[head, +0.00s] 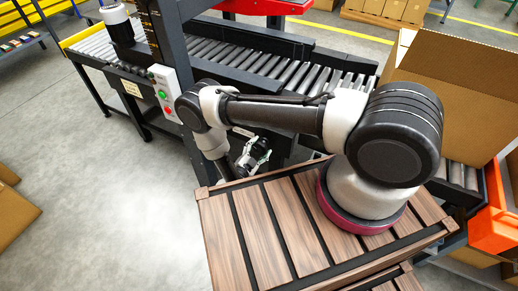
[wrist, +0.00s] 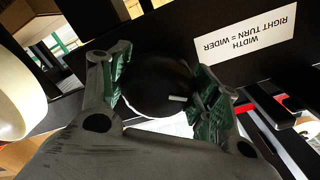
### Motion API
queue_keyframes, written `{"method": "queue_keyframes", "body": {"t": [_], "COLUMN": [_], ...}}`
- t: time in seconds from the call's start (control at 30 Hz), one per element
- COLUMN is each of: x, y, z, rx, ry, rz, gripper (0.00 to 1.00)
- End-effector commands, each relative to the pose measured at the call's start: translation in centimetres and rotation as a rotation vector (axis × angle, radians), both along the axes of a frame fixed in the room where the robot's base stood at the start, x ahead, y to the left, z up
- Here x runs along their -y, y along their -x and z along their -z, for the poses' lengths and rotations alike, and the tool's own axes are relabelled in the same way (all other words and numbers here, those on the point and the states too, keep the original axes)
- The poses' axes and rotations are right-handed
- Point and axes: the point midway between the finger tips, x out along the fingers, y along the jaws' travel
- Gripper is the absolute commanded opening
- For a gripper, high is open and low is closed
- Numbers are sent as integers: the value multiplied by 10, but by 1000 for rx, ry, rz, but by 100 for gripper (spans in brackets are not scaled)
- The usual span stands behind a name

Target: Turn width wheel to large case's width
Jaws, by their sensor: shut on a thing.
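The width wheel (wrist: 158,84) is a dark round knob with a small white mark on its lower right in the wrist view. My gripper (wrist: 161,70) is shut on it, with one green-padded finger on each side of its rim. A white label (wrist: 244,42) beside the wheel reads, upside down, "WIDTH RIGHT TURN = WIDER". In the head view my gripper (head: 257,153) is low beside the machine's dark post, and the wheel cannot be made out there. A large open cardboard case (head: 455,95) stands at the right on the roller conveyor.
A button box (head: 164,93) with green and red buttons is on the machine's post, left of my arm. The roller conveyor (head: 228,50) runs behind the arm. An orange bin (head: 491,215) is at the right. The grey floor (head: 110,205) at the left is mostly clear.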

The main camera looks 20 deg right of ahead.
Motion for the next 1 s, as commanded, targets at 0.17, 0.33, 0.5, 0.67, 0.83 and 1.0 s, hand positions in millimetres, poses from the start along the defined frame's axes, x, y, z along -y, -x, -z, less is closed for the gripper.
{"method": "queue_keyframes", "body": {"t": [0.17,0.33,0.5,0.67,0.83,1.0], "x": [-1,0,-1,-13,-35,-50], "y": [0,0,0,10,31,46], "z": [1,1,0,0,0,0], "rx": [-1,0,0,0,0,0], "ry": [-3,-2,-2,-2,-1,-2], "rz": [-3,-1,-1,-6,-7,-5], "gripper": [84,85,85,85,85,85]}}
